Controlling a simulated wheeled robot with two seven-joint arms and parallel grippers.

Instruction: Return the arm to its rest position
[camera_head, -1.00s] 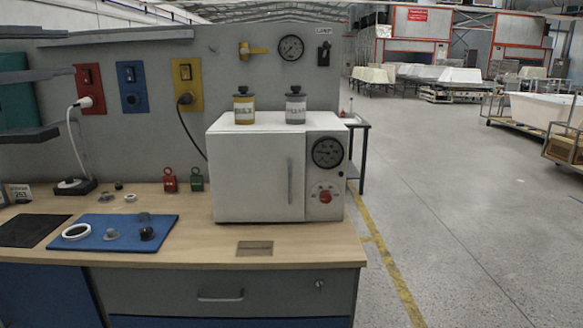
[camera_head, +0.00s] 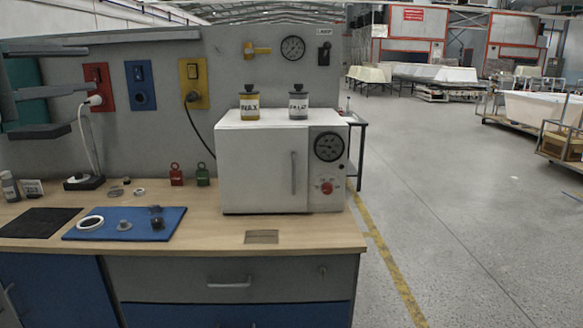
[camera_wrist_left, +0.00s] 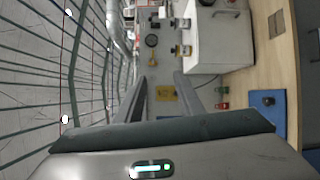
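My left arm's gripper (camera_head: 79,107) shows at the left edge of the head view. Its two dark grey fingers lie one above the other and point right, in front of the tool wall. In the left wrist view the same gripper (camera_wrist_left: 164,75) has a clear gap between its fingers, with nothing held there. It is apart from the bench and from the white oven (camera_head: 255,170). The rest of the left arm is outside the head view. My right arm and gripper are not in view.
The bench (camera_head: 205,235) carries a blue mat (camera_head: 100,233) with small parts, a black mat (camera_head: 35,222) and red and green padlocks (camera_head: 176,175). Two jars (camera_head: 250,103) stand on the oven. A shelf (camera_head: 130,36) runs above the gripper. The floor (camera_head: 440,220) at right is clear.

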